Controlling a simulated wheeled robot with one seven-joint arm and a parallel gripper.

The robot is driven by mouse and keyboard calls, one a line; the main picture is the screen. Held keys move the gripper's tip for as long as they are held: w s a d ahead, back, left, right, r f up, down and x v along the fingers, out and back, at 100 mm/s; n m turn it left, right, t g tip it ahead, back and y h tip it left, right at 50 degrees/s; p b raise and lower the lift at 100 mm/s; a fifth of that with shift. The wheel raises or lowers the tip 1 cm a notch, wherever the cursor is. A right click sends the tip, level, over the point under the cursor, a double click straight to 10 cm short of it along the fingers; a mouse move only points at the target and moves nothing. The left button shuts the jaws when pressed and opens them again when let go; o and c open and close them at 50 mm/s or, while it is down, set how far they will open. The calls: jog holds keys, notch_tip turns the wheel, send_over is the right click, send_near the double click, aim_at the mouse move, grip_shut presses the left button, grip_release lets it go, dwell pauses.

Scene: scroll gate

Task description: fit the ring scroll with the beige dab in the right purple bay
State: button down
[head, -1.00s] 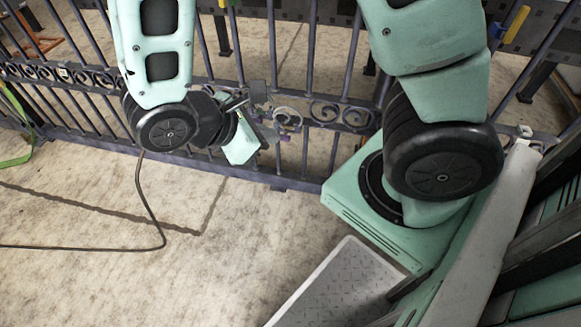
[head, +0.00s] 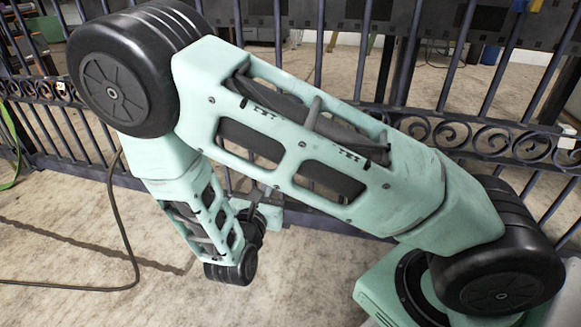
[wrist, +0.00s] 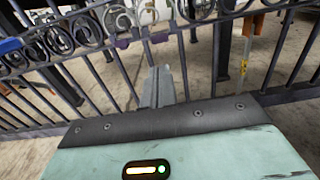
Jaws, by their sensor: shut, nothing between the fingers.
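My gripper (wrist: 157,88) is shut and empty in the wrist view, its fingertips pointing at the gate below the scroll band. Two small purple patches show on the lower rail of that band, a left purple patch (wrist: 122,43) and a right purple patch (wrist: 160,37). Pale scrolls (wrist: 117,18) sit in the band above them, at the top edge of the picture. I cannot make out a beige dab or tell which is the ring scroll. In the head view my arm hides the gate's middle and the bays.
The dark metal gate (head: 487,142) runs across the head view, with scrolls along its band. A dark cable (head: 128,235) lies on the pale concrete floor (head: 70,225). A post with a yellow mark (wrist: 244,66) stands behind the bars in the wrist view.

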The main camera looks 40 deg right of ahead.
jog(key=b+x, duration=0.7)
jog(key=x, duration=0.7)
jog(key=shift+r, duration=0.1)
jog(key=p+x, duration=0.1)
jog(key=x, duration=0.2)
jog(key=shift+p, duration=0.3)
